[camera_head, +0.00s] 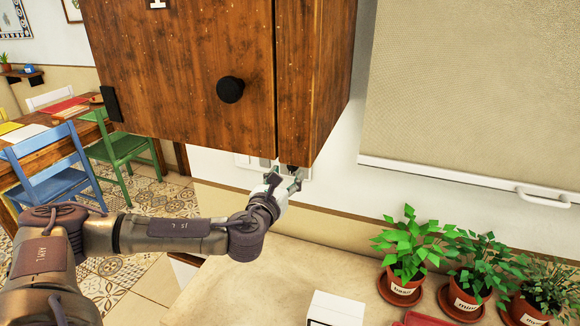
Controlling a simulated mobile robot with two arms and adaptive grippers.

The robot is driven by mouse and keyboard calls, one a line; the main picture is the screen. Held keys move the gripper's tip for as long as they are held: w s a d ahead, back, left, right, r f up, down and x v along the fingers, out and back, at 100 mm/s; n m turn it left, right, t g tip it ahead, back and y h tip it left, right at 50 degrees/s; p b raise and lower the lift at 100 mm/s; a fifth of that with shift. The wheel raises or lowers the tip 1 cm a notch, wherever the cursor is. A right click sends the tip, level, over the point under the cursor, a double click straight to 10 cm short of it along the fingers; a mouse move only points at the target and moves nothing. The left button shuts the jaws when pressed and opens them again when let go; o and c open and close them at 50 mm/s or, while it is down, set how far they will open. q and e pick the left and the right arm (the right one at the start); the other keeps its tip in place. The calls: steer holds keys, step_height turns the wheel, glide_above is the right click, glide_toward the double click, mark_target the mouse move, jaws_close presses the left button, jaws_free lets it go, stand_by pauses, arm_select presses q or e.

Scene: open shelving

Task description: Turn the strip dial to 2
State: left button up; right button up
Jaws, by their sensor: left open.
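A white panel (243,160) on the wall shows just below the wooden cabinet, partly hidden by the cabinet and by my left gripper. It may carry the strip dial, but I cannot make out a dial or any number on it. My left gripper (284,178) is open, under the cabinet's lower right corner and in front of the panel. Whether its fingers touch anything there cannot be told. My left arm reaches in from the lower left. My right gripper is not in view.
The wooden cabinet (190,60) with a black knob (230,90) hangs right above my gripper. Potted plants (405,262) and a white box (336,308) stand on the counter (270,275). A blind (470,90) hangs right; chairs (55,165) stand left. The counter's middle is clear.

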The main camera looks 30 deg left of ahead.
arm_select(q)
steer(key=shift+w+a+r, duration=0.1)
steer(key=shift+w+a, duration=0.05)
steer(key=shift+w, duration=0.85)
steer(key=shift+w+a, duration=0.15)
steer(key=shift+w, duration=0.2)
steer(key=shift+c, duration=0.5)
steer(key=c, duration=0.5)
jaws_close()
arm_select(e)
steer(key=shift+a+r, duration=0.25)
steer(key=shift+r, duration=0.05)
